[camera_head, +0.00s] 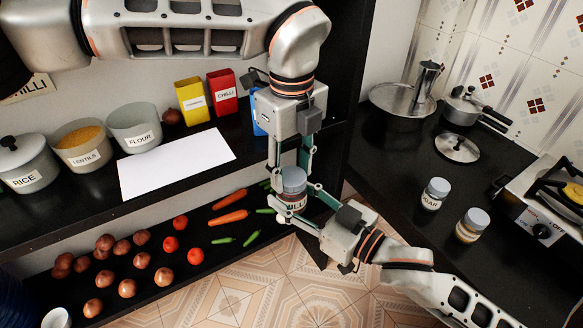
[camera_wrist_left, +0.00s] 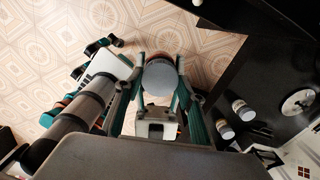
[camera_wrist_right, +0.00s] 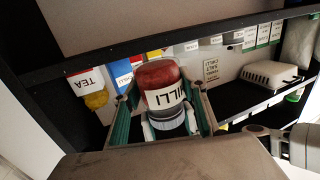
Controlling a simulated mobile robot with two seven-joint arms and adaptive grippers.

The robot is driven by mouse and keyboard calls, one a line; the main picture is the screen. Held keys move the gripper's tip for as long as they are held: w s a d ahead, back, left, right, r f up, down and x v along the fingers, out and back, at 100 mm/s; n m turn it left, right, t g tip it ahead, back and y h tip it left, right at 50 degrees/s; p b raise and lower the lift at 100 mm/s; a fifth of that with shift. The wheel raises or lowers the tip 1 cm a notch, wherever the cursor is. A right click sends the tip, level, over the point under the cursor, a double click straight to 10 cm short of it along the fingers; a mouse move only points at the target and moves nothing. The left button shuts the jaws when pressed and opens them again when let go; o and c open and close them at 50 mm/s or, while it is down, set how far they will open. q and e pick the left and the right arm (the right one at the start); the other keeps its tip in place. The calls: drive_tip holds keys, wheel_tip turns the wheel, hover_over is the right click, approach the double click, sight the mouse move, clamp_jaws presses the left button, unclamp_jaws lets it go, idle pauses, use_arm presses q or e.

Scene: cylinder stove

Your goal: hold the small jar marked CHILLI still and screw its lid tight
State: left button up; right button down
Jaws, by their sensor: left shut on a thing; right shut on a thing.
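The small jar (camera_head: 290,202) has a white label reading "ILLI" and a grey lid (camera_head: 293,178). It is held in the air in front of the dark shelves. My left gripper (camera_head: 291,175) comes from above and is shut on the lid, which faces the camera in the left wrist view (camera_wrist_left: 160,77). My right gripper (camera_head: 291,205) comes from the lower right and is shut around the jar's body. In the right wrist view the jar (camera_wrist_right: 160,85) shows red contents and an inverted label. I cannot tell how tightly the lid sits.
A shelf (camera_head: 50,218) holds pots, a white sheet (camera_head: 175,163), a yellow box (camera_head: 192,101) and a red CHILLI box (camera_head: 222,92). Vegetables lie on the lower shelf. The right counter carries two lidded jars (camera_head: 435,193), pans and a stove (camera_head: 540,205). Tiled floor lies below.

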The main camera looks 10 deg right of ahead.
use_arm(q)
drive_tip(key=m, duration=0.3)
drive_tip(key=shift+m, duration=0.4)
drive_tip(key=m, duration=0.8)
drive_tip(key=shift+m, duration=0.4)
drive_tip(key=m, duration=0.8)
drive_tip(key=shift+m, duration=0.4)
drive_tip(key=m, duration=1)
drive_tip(key=shift+f+m, duration=0.1)
drive_tip(key=shift+m, duration=0.2)
drive_tip(key=m, duration=0.3)
drive_tip(key=shift+m, duration=0.3)
drive_tip(key=o, duration=1.2)
drive_tip(key=shift+o, duration=0.2)
